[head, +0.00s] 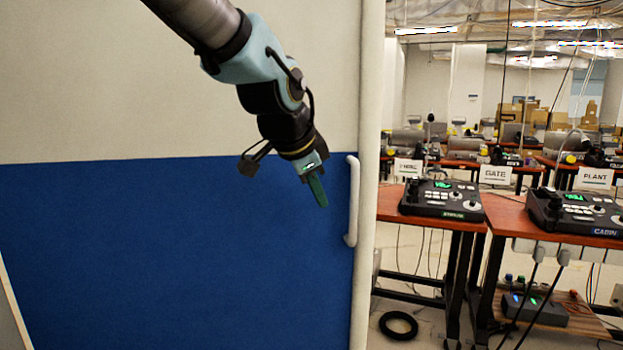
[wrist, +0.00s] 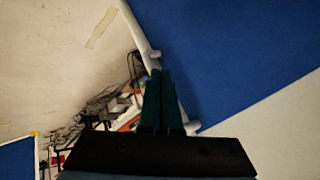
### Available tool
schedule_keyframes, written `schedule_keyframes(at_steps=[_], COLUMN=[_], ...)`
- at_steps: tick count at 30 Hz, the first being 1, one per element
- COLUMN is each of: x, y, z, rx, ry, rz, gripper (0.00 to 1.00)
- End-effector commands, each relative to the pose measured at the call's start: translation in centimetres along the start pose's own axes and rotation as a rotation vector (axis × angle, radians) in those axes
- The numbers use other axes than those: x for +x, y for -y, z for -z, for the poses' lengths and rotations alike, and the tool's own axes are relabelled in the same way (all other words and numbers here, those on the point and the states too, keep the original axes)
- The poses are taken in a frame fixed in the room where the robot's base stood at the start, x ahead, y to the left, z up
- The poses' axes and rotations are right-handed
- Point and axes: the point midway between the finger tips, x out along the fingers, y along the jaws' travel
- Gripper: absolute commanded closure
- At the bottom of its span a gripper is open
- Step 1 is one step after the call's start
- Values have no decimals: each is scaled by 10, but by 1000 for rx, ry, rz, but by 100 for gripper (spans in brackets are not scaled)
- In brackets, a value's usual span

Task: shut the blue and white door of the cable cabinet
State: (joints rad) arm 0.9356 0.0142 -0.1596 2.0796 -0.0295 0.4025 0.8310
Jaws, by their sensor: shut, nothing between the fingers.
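The cabinet door (head: 180,250) fills the left of the head view, pale above and blue below. Its upright white handle (head: 353,200) is near the door's right edge. My gripper (head: 320,192) is shut and empty in front of the blue part, just left of the handle in the picture; I cannot tell if they touch. In the wrist view, the green fingers of my gripper (wrist: 161,95) are together over the door edge and cover part of the handle (wrist: 192,126). The blue door face (wrist: 240,50) lies to the right. How far the door stands open cannot be told.
A black ring (head: 398,326) lies on the floor, with a power strip (head: 535,308) under a table.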

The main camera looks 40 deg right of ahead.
Motion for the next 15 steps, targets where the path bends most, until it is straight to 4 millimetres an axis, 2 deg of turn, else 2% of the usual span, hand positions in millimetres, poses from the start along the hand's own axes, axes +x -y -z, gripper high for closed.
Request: schedule_keyframes(at_steps=[1, 6, 10, 15], x=[11, 44, 52, 60], y=[-1, -1, 20, 32], z=[0, 0, 0, 0], rx=[2, 2, -4, -1], ry=[4, 3, 2, 0], rz=[-6, -4, 1, 0], gripper=[100, 100, 100, 100])
